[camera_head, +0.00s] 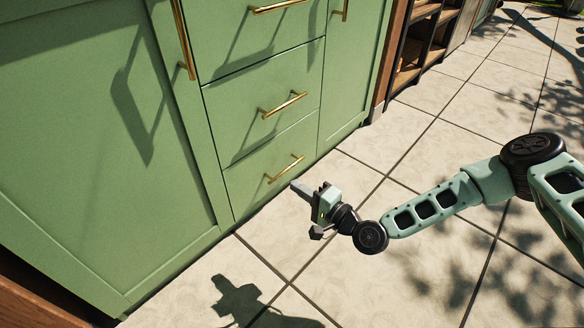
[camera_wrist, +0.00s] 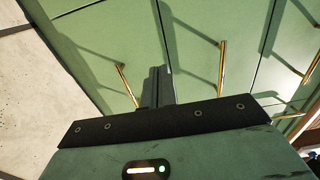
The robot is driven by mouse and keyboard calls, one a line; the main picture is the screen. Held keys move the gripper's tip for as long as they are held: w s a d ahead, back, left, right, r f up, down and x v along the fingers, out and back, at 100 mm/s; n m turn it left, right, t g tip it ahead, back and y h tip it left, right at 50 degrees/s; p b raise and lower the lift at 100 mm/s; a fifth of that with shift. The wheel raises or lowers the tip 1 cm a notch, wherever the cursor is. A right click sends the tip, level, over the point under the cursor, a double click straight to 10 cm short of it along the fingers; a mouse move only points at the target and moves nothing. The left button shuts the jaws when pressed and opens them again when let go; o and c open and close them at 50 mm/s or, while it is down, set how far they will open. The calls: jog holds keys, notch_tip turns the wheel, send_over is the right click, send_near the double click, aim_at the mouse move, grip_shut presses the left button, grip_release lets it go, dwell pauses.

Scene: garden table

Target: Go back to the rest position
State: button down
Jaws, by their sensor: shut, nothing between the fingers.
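My gripper (camera_head: 302,190) is at the end of my arm, in front of the green cabinet (camera_head: 80,130) and near its lowest drawer. Its fingers are together and hold nothing. In the wrist view the shut fingers (camera_wrist: 157,86) point toward the green drawer fronts. The lowest drawer's brass handle (camera_head: 285,168) is just beyond the fingertips in the head view, and a gap seems to lie between them. The drawers in view look shut.
More brass handles (camera_head: 283,105) stick out from the drawers above. A wooden open shelf (camera_head: 408,50) stands farther along at the top right. The tiled floor (camera_head: 400,140) is clear around my arm, with shadows on it.

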jog(key=s+d+r+n+g+h+p, duration=0.4)
jog(key=s+d+r+n+h, duration=0.1)
jog(key=s+r, duration=0.5)
jog(key=s+d+r+n+g+h+p, duration=0.35)
jog(key=s+d+r+n, duration=0.35)
jog(key=r, duration=0.6)
jog(key=s+d+r+n+g+h+p, duration=0.3)
jog(key=s+d+r+g+h, duration=0.15)
jog(key=s+r, duration=0.6)
notch_tip(320, 180, up, 38)
jog(key=t+p, duration=0.1)
jog(key=p, duration=3.7)
jog(key=shift+w+h, duration=0.25)
jog(key=shift+h, duration=0.05)
